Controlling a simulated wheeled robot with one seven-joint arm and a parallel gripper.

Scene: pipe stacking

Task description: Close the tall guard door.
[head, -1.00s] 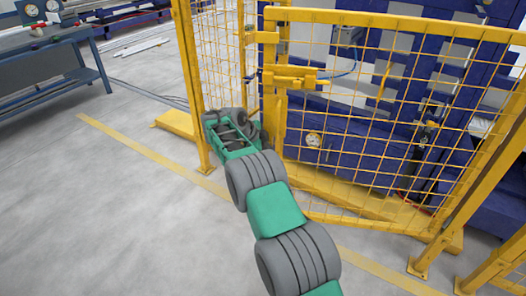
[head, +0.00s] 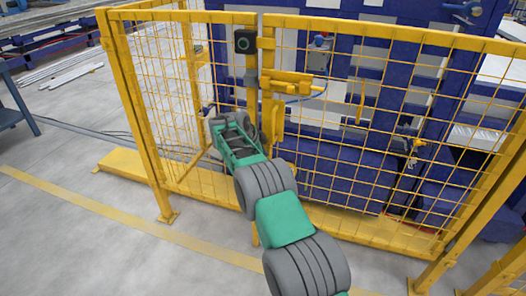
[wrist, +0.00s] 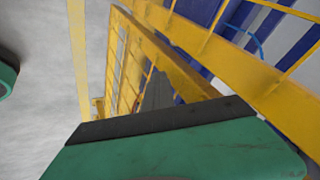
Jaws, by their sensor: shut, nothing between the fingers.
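The tall guard door (head: 385,38) is a yellow frame with wire mesh, on the right of the head view. Its near-left edge stands close beside a yellow post (head: 251,75) carrying a black box (head: 245,41). A yellow latch (head: 290,84) sits on the door's left edge. Whether it is engaged I cannot tell. My gripper (wrist: 157,90) is shut and empty. In the head view it is around the post's lower part, partly hidden by my arm. Yellow frame bars fill the right of the wrist view, close to the gripper; contact is unclear.
A yellow mesh panel (head: 180,16) stands left of the post, with a foot (head: 168,218) on the floor. Blue machinery (head: 340,165) is behind the mesh. A blue bench (head: 14,112) is at the far left. The grey floor (head: 90,250) in front is clear.

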